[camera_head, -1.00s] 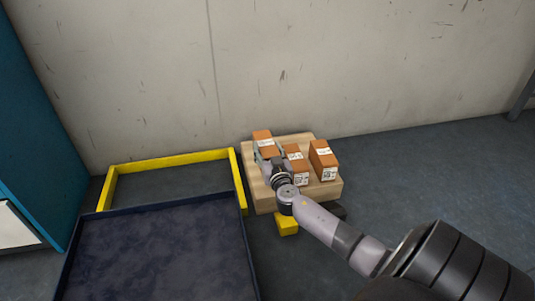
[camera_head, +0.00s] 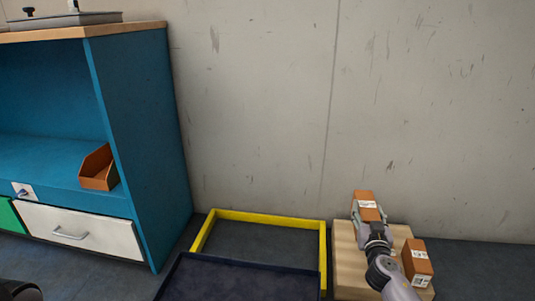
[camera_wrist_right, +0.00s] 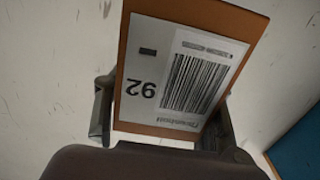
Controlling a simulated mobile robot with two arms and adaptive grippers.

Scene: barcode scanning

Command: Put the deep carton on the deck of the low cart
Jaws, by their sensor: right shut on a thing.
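My right gripper (camera_head: 368,220) is shut on an orange-brown carton (camera_head: 366,198) with a white label, which I take to be the deep carton. It is at the back of the light wooden platform, apparently raised above it. In the right wrist view the carton (camera_wrist_right: 135,60) sits between the fingers, its barcode label marked 92 facing the camera. The low cart, with a dark blue rimmed deck (camera_head: 235,280) and a yellow frame (camera_head: 270,216), stands left of the platform. The visible part of the deck is bare.
Another brown carton (camera_head: 417,262) stands on the wooden platform (camera_head: 347,265), right of my right gripper. A blue cabinet (camera_head: 150,150) with an orange bin (camera_head: 98,168) stands at the left. A scuffed wall (camera_head: 260,100) closes off the back.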

